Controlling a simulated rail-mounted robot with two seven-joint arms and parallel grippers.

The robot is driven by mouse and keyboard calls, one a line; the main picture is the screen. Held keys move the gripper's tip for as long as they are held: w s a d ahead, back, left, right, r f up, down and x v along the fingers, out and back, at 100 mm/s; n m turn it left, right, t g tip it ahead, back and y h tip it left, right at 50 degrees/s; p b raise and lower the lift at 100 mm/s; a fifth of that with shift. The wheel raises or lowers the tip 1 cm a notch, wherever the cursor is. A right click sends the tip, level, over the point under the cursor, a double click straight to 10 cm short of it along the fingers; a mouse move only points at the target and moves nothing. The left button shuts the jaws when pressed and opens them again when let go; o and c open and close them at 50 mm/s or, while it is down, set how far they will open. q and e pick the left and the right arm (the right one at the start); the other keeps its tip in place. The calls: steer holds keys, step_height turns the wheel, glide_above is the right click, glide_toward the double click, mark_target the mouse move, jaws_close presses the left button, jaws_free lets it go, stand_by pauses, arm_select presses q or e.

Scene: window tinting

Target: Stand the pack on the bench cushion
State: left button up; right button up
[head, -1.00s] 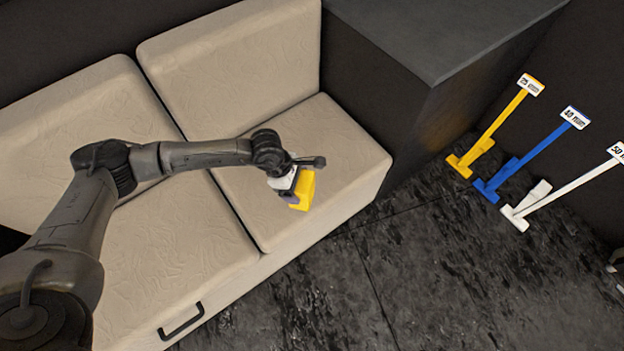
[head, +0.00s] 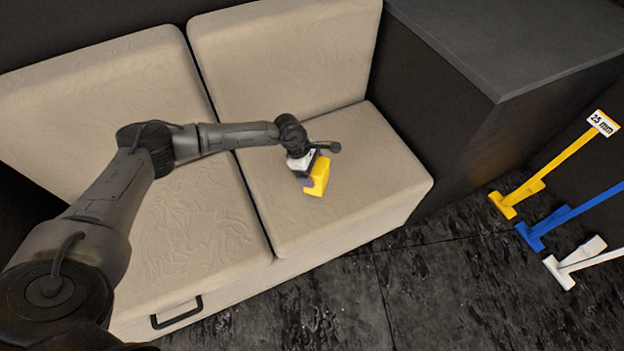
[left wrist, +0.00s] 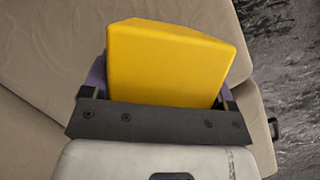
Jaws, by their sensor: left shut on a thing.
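The yellow pack (head: 318,178) is held by my left gripper (head: 310,182) over the right-hand seat cushion of the bench (head: 370,160). In the left wrist view the yellow pack (left wrist: 168,65) fills the space between the fingers of my left gripper (left wrist: 160,95), which is shut on it. The cushion (left wrist: 60,45) shows behind it. Whether the pack touches the cushion cannot be told; its lower side is hidden. My right gripper is in neither view.
A dark cabinet (head: 510,50) stands right of the bench. Yellow (head: 550,165), blue (head: 570,215) and white (head: 580,262) long-handled tools stand on the dark floor (head: 330,295) at the right. The left seat cushion (head: 190,235) is bare, with my arm above part of it.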

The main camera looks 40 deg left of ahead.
arm_select(q)
steer(key=shift+w+a+f, duration=0.15)
steer(key=shift+w+a, duration=0.05)
steer(key=shift+f+b, duration=1.25)
steer(key=shift+f, duration=0.7)
steer(key=shift+f, duration=0.1)
steer(key=o, duration=0.9)
